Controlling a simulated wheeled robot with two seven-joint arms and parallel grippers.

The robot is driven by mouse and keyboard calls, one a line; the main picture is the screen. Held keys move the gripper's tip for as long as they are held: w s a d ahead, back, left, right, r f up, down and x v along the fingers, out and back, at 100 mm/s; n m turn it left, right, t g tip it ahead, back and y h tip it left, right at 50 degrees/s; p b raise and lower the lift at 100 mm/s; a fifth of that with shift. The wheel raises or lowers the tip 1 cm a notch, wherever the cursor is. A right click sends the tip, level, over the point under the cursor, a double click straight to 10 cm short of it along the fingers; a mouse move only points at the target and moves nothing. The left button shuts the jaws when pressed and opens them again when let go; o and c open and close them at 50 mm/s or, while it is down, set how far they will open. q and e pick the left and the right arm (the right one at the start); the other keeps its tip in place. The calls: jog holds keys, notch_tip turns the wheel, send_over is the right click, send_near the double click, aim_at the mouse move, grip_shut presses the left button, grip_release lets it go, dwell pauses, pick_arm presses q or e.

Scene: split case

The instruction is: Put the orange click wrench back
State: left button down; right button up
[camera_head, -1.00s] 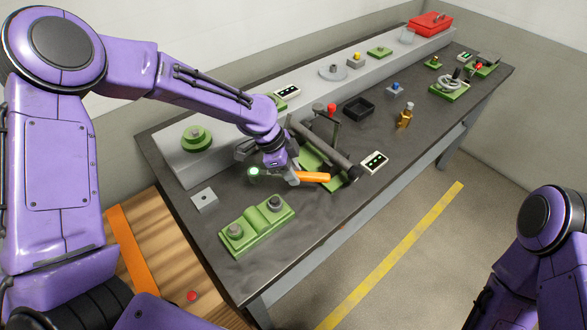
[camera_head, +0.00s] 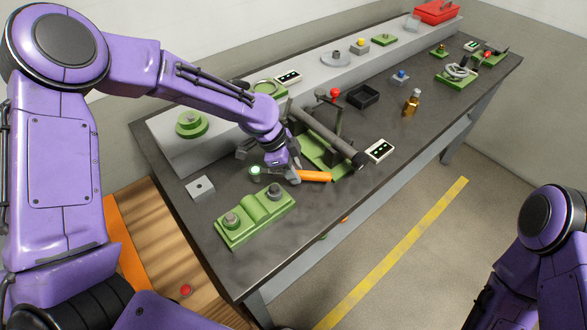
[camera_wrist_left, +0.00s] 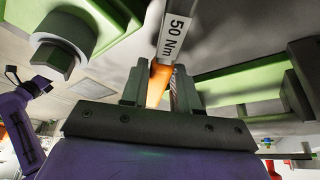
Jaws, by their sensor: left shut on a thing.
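The orange click wrench (camera_head: 314,176) has an orange handle that sticks out to the right of my left gripper (camera_head: 291,177) in the head view. In the left wrist view, the wrench's orange part (camera_wrist_left: 157,84) lies between the two fingers of the left gripper (camera_wrist_left: 160,88), and a grey part with a "50 Nm" label (camera_wrist_left: 173,37) extends beyond them. The left gripper is shut on the wrench, over the dark bench (camera_head: 285,226). How far above the bench it is, I cannot tell. My right gripper is outside the views; only part of that arm shows at lower right.
A green block with two grey bolts (camera_head: 255,216) lies in front of the gripper. A green stand with a grey bar (camera_head: 328,140) is just behind the wrench. A white indicator box (camera_head: 379,149) and a black tray (camera_head: 362,96) stand further right. The front right bench top is mostly clear.

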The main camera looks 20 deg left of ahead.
pick_arm(q)
jog(key=shift+f, duration=0.45)
jog(key=shift+c, duration=1.4)
grip_release()
jog(key=shift+b+v, duration=0.4)
jog(key=shift+v, duration=2.6)
